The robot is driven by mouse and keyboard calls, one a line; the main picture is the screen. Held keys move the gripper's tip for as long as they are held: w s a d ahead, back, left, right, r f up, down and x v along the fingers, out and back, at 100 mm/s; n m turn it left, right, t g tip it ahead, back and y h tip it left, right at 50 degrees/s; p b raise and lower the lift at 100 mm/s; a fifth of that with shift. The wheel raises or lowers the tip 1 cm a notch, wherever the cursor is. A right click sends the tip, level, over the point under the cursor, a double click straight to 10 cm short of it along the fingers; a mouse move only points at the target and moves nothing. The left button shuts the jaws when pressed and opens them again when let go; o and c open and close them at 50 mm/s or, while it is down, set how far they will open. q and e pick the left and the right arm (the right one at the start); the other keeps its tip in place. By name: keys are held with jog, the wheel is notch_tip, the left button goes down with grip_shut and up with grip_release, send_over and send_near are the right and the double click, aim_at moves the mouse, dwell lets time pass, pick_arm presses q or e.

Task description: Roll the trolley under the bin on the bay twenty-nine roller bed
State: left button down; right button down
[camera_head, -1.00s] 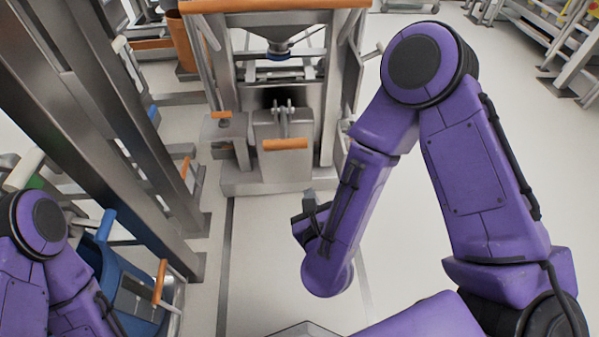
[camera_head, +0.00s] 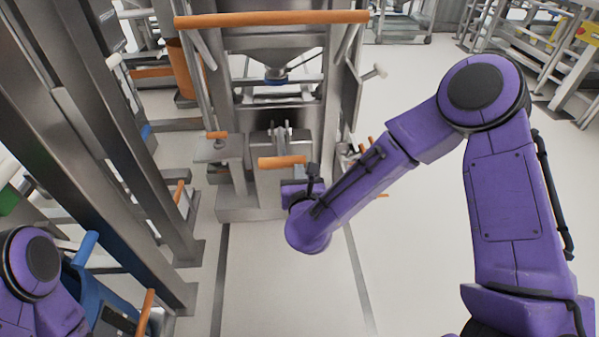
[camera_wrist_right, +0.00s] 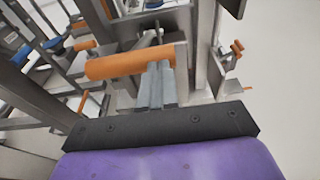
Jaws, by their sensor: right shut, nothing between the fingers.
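A steel frame with a long orange bar (camera_head: 272,19) across its top stands ahead, with a steel cone and blue ring (camera_head: 278,76) inside it. I cannot tell which part is the trolley and which the bin. Low on its front is a short orange handle (camera_head: 281,162), which also shows in the right wrist view (camera_wrist_right: 125,63). My right gripper (camera_wrist_right: 158,70) is shut and empty, its fingers pointing at the frame close to this handle. I cannot tell whether they touch it.
Tall steel posts (camera_head: 130,130) stand close on the left. A blue bin-like object (camera_head: 110,300) with an orange handle sits at lower left. Steel racks (camera_head: 550,50) stand at far right. The pale floor (camera_head: 285,290) before the frame is clear.

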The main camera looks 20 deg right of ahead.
jog(key=shift+w+d+f, duration=0.1)
jog(key=shift+w, duration=0.2)
